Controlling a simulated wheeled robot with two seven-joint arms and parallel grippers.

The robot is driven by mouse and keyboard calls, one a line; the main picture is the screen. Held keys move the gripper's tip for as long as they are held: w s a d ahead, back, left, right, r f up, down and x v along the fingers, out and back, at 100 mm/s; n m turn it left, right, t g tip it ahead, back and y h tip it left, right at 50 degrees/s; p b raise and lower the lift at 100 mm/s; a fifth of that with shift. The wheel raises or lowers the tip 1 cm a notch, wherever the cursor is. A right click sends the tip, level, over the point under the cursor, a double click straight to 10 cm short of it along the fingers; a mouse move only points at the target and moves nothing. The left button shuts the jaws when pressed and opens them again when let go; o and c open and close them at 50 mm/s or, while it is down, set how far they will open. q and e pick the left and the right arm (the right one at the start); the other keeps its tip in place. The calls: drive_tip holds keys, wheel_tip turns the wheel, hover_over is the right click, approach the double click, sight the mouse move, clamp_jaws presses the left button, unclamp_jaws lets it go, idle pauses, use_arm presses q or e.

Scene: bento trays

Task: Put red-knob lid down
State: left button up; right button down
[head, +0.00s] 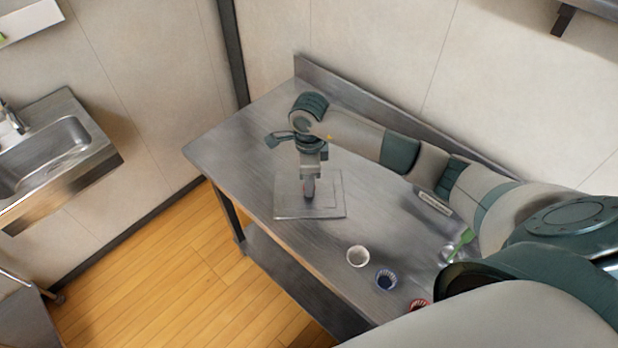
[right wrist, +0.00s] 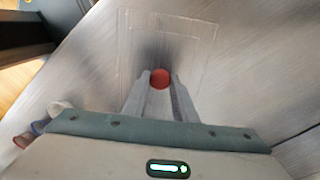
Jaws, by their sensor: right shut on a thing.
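The red-knob lid is a clear, flat, square-edged panel (head: 330,207) near the far left part of the steel table. In the right wrist view, its red knob (right wrist: 160,79) sits between my fingertips and the clear panel (right wrist: 195,40) spreads out beyond them. My right gripper (head: 309,192) points straight down and is shut on the knob, which it mostly hides in the head view. The lid looks level, at or very near the tabletop; I cannot tell whether it touches. My left gripper is not in view.
A white cup (head: 357,254), a blue cup (head: 386,279) and a partly hidden red cup (head: 418,304) stand along the table's front edge. A green-handled utensil (head: 462,241) lies near my arm. The steel table (head: 240,150) is bare left of the lid.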

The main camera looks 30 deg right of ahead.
drive_tip(key=shift+f, duration=0.2)
drive_tip(key=shift+f+b, duration=0.1)
drive_tip(key=shift+b, duration=0.2)
drive_tip(key=c, duration=1.4)
unclamp_jaws()
drive_tip(key=shift+c, duration=0.2)
drive_tip(key=shift+r+p, duration=0.3)
drive_tip(key=shift+p, duration=0.05)
drive_tip(key=shift+r+b, duration=0.25)
drive_tip(key=shift+b, duration=0.15)
wheel_tip(320, 180, up, 11)
drive_tip(key=b, duration=0.3)
drive_tip(key=shift+r+b, duration=0.2)
drive_tip(key=shift+b, duration=0.1)
